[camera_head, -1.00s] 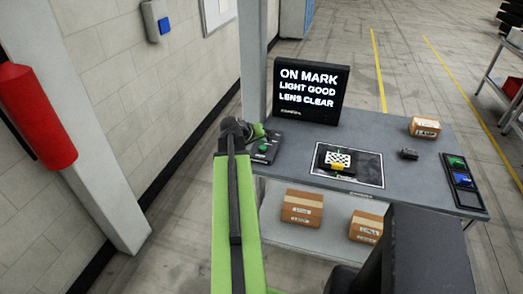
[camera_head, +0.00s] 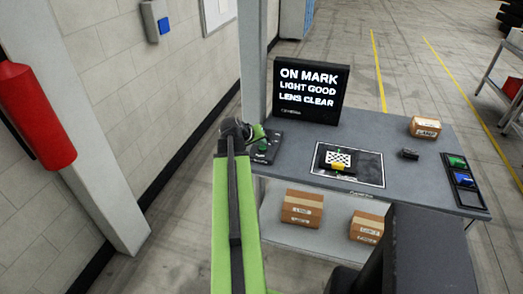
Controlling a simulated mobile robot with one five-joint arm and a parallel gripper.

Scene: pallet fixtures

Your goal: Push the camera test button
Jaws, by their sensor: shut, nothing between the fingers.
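A dark button panel (camera_head: 262,156) lies at the left end of the grey table. A green spot, which looks like its button, shows on it, partly hidden by my arm. My gripper (camera_head: 262,133) is over the panel's far part, mostly hidden behind my green and black arm. Its fingers are shut and empty. I cannot tell whether the tip touches the panel. A black screen (camera_head: 310,92) behind reads "ON MARK", "LIGHT GOOD", "LENS CLEAR". A checkered target block (camera_head: 339,158) with a yellow part sits inside the white-outlined mat (camera_head: 371,170).
A small carton (camera_head: 425,127), a small black block (camera_head: 408,154) and a dark tray (camera_head: 477,202) with green and blue pieces stand on the table's right side. Cartons (camera_head: 302,209) sit on the shelf below. A wall and red cylinder (camera_head: 35,115) are at left.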

